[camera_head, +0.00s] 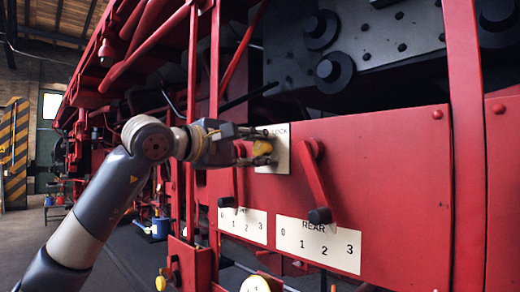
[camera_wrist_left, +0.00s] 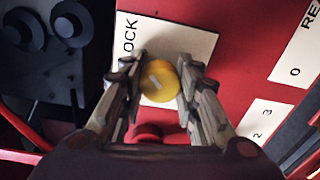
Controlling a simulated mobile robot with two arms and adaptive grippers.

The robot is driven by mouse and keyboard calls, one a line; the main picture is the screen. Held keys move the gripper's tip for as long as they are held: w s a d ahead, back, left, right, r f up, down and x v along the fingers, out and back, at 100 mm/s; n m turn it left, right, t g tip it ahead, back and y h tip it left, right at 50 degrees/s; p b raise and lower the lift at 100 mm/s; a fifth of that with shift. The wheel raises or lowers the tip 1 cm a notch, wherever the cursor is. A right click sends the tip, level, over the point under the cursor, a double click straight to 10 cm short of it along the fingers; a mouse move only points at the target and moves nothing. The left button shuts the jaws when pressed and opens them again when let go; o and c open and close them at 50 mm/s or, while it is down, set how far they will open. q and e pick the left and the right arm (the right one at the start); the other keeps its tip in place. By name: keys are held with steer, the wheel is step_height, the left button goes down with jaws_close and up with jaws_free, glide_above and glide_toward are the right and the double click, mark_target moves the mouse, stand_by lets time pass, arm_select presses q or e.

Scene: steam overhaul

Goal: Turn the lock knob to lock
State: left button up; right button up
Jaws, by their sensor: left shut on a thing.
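The lock knob (camera_wrist_left: 159,82) is a round yellow knob with a pale mark on its face. It sits on a white plate (camera_wrist_left: 185,40) lettered LOCK. In the head view the knob (camera_head: 262,148) shows at the fingertips, in front of the lock plate (camera_head: 280,150) on the red panel. My left gripper (camera_head: 250,146) reaches in from the left, and its two fingers are on either side of the knob, shut on it. The fingers also show in the wrist view (camera_wrist_left: 158,90). The far side of the knob is hidden. My right gripper is out of view.
A red lever (camera_head: 314,180) with a black end stands right of the knob, above the REAR scale plate (camera_head: 318,243). Another scale plate (camera_head: 243,224) is below the gripper. Red upright bars stand close to the arm. The red panel (camera_head: 400,190) is bare further right.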

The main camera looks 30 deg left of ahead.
arm_select(q)
steer(key=o, duration=1.1)
steer(key=shift+s+a, duration=0.1)
steer(key=shift+s, duration=0.2)
steer(key=v, duration=1.1)
steer(key=shift+s, duration=0.2)
